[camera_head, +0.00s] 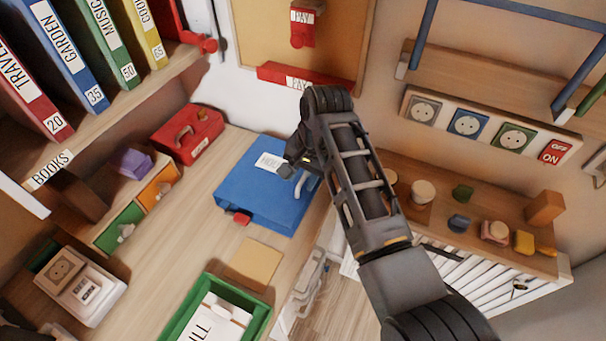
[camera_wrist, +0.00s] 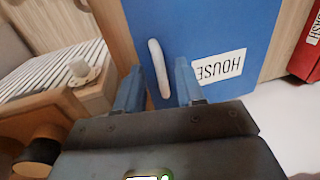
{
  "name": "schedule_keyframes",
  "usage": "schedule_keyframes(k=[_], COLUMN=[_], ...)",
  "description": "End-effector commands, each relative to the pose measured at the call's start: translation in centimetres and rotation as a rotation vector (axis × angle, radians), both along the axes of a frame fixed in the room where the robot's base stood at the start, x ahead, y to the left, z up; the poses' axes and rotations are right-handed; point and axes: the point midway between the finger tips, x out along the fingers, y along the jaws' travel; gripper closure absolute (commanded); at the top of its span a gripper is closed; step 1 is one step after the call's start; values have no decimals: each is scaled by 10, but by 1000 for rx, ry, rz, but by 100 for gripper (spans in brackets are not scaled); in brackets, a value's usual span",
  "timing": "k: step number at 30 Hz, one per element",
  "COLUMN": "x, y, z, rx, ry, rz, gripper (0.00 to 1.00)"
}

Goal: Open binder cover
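The blue binder (camera_head: 254,201) lies flat on the wooden desk, with a white label partly reading "HOUSE" and a white handle (camera_head: 311,185) near its right side. A small red piece (camera_head: 242,219) shows at its front edge. In the wrist view the binder (camera_wrist: 215,30) fills the upper middle, with the handle (camera_wrist: 159,68) upright in the picture. My gripper (camera_head: 297,166) is over the right part of the binder. In the wrist view my gripper (camera_wrist: 158,88) is open, its fingers on either side of the handle's line. I cannot tell whether they touch the cover.
A red box (camera_head: 188,136) stands behind left of the binder. A green tray (camera_head: 262,325) and a tan pad (camera_head: 254,263) lie in front. The book shelf (camera_head: 120,105) is at left. A shelf with small blocks (camera_head: 470,220) is at right. Some bare desk (camera_head: 190,235) lies left of the binder.

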Motion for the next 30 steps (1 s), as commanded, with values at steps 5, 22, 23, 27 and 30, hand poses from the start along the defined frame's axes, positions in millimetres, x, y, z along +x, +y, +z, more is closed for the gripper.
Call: schedule_keyframes(k=[5,22,23,27,30], x=[0,0,0,0,0], y=[1,0,0,0,0], z=[-4,-4,-4,-4,-4], rx=[0,0,0,0,0], ry=[0,0,0,0,0], rz=[0,0,0,0,-1], gripper=[62,100,100,100,100])
